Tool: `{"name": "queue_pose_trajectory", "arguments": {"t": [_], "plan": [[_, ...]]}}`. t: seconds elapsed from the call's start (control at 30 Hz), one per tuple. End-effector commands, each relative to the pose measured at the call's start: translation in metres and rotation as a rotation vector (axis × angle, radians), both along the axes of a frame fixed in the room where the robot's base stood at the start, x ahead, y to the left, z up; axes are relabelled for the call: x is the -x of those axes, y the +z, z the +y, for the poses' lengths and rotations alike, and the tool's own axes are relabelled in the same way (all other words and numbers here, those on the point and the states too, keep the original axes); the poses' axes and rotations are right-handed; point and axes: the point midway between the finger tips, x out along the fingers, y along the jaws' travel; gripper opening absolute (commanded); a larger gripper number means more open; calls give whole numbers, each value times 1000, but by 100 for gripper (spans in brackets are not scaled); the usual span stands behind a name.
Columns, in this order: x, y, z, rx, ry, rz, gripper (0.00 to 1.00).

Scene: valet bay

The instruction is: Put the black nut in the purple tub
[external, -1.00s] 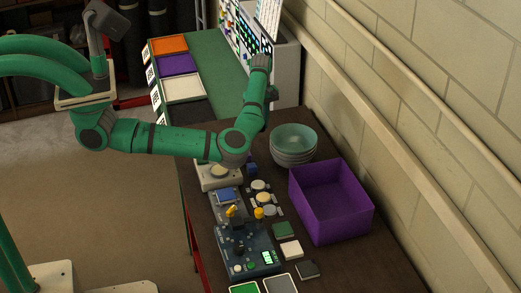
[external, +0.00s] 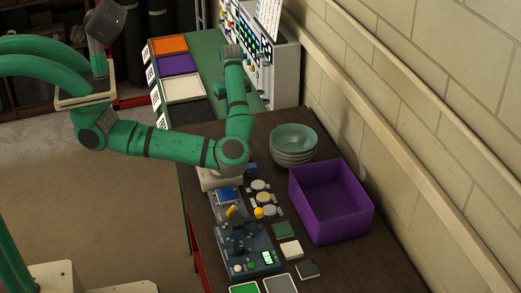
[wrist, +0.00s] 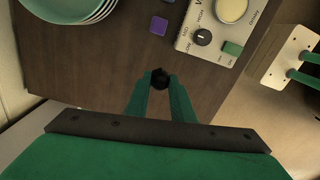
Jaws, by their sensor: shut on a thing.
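The black nut (wrist: 160,79) is between the fingertips of my gripper (wrist: 160,82) in the wrist view. The jaws are shut on it, above the brown table; I cannot tell how high it is. The purple tub (external: 347,222) stands on the right side of the table by the wall in the external view, and its visible inside looks empty. It is outside the wrist view. In the external view my arm reaches to the far end of the table, well away from the tub, and the nut is not distinguishable there.
A stack of pale green bowls (external: 293,143) stands just beyond the tub and also shows in the wrist view (wrist: 78,8). A small purple-blue block (wrist: 158,25) and a knobbed panel (wrist: 203,38) lie nearby. Control boxes (external: 243,246) and small tiles crowd the near table.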

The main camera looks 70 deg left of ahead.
Motion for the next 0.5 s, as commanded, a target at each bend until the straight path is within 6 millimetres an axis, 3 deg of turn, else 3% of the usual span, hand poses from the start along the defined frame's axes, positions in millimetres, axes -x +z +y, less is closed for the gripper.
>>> {"name": "queue_pose_trajectory", "arguments": {"t": [0.4,0.5], "plan": [[-1,50,0,1,0,-3,0],[-16,51,-10,-5,-68,0,0]]}}
